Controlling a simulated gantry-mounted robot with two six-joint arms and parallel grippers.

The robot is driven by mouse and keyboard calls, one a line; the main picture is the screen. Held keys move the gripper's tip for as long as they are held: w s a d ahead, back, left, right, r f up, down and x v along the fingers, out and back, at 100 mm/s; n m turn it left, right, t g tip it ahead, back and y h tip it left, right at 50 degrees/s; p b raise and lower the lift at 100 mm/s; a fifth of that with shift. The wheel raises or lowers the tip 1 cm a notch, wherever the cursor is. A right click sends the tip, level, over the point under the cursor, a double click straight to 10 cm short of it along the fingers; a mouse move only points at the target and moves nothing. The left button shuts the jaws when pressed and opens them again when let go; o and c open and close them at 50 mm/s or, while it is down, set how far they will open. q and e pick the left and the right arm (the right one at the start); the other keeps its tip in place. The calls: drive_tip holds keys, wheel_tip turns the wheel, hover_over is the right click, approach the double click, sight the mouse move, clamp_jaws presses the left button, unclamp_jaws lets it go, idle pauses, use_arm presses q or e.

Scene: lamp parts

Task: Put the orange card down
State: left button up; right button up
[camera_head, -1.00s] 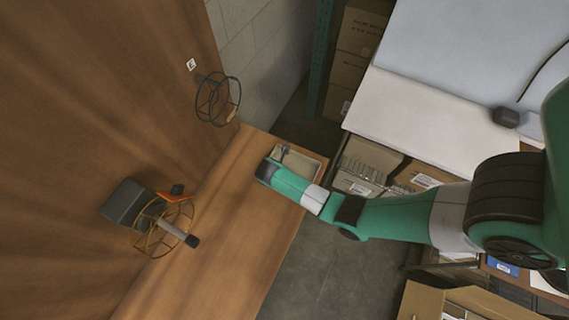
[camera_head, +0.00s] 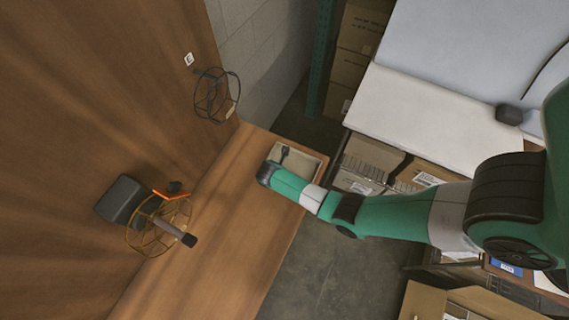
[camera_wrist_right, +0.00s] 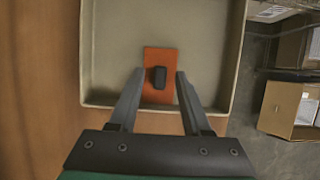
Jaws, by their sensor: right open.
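An orange card (camera_wrist_right: 158,60) with a small dark block (camera_wrist_right: 159,77) on its face shows inside a shallow beige tray (camera_wrist_right: 90,60) in the right wrist view. My right gripper (camera_wrist_right: 157,72) is open, with one finger on each side of the card and gaps between fingers and card. I cannot tell whether the card touches the tray floor. In the head view the tray (camera_head: 318,165) sits on the wooden shelf, partly covered by my right arm. A second orange piece with a dark block (camera_head: 172,190) is by the wire-cage lamp at left. My left gripper is out of view.
A wire-cage lamp (camera_head: 150,228) and a dark box (camera_head: 121,201) are at the wooden panel. Another wire cage (camera_head: 216,95) is above. Cardboard boxes (camera_head: 362,158) stand right of the shelf (camera_head: 235,210). The shelf is clear in front of the tray.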

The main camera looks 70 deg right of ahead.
drive_tip(key=shift+r, duration=0.35)
drive_tip(key=p+v, duration=0.4)
drive_tip(key=v, duration=0.7)
drive_tip(key=shift+a+r, duration=0.2)
drive_tip(key=shift+r, duration=0.1)
drive_tip(key=shift+w, duration=0.1)
